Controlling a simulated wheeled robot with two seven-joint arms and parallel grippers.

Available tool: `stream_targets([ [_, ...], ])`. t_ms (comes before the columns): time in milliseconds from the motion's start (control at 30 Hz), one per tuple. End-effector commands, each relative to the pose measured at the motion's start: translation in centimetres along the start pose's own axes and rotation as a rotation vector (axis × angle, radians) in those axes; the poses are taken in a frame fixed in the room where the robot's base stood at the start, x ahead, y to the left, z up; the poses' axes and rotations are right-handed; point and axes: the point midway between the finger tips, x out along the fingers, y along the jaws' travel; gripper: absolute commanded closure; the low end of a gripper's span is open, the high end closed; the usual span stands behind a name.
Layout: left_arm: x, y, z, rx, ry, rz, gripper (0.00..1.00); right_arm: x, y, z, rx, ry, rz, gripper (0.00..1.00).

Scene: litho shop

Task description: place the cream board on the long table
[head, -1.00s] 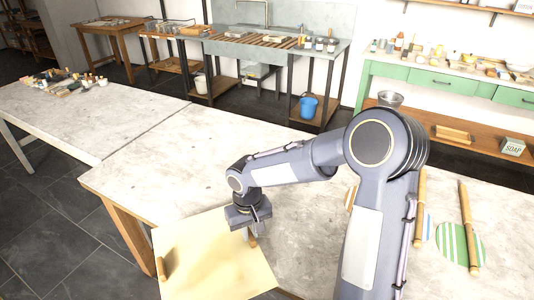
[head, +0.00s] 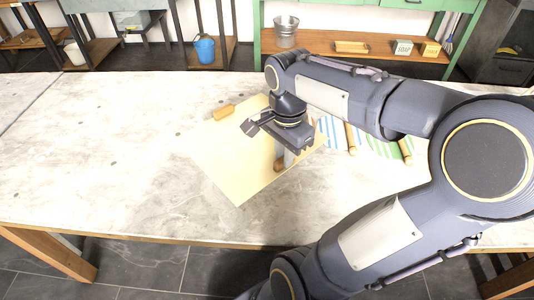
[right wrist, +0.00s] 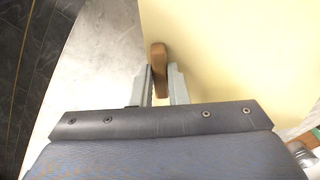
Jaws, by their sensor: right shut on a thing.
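The cream board (head: 232,165) is a flat pale-yellow sheet with a wooden handle (head: 223,112) near its far left edge and another under my right gripper. My right gripper (head: 284,157) is shut on this nearer handle, which shows between the two fingers in the right wrist view (right wrist: 158,58). The board is over the long table (head: 130,195), inside its front edge. I cannot tell whether it touches the top. Its right part is hidden by my arm and gripper. My left gripper is not in view.
Striped blue and green pieces with wooden rollers (head: 406,150) lie on the table right of the board, partly behind my arm. The table top left of the board is clear. A green shelf unit with a metal bucket (head: 286,32) and a blue bucket (head: 205,49) stand behind.

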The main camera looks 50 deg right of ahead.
Motion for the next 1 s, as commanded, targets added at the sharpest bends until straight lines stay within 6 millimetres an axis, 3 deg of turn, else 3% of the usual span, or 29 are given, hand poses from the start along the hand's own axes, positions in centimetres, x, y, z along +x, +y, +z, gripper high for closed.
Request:
stream_targets([
  [200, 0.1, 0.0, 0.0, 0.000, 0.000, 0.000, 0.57, 2.6, -5.5, 1.2, -0.008, -0.001, 0.004, 1.00],
  [400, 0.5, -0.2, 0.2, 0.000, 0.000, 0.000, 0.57, 6.3, -8.6, 1.8, -0.006, 0.000, 0.004, 1.00],
  [767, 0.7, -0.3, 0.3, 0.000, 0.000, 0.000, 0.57, 9.0, -10.7, 2.2, -0.006, 0.000, 0.000, 1.00],
  [900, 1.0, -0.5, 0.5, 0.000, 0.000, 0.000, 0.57, 11.2, -10.5, 2.2, -0.004, 0.000, 0.002, 1.00],
  [1000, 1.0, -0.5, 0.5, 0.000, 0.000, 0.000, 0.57, 11.7, -10.5, 2.2, -0.005, 0.001, -0.002, 1.00],
])
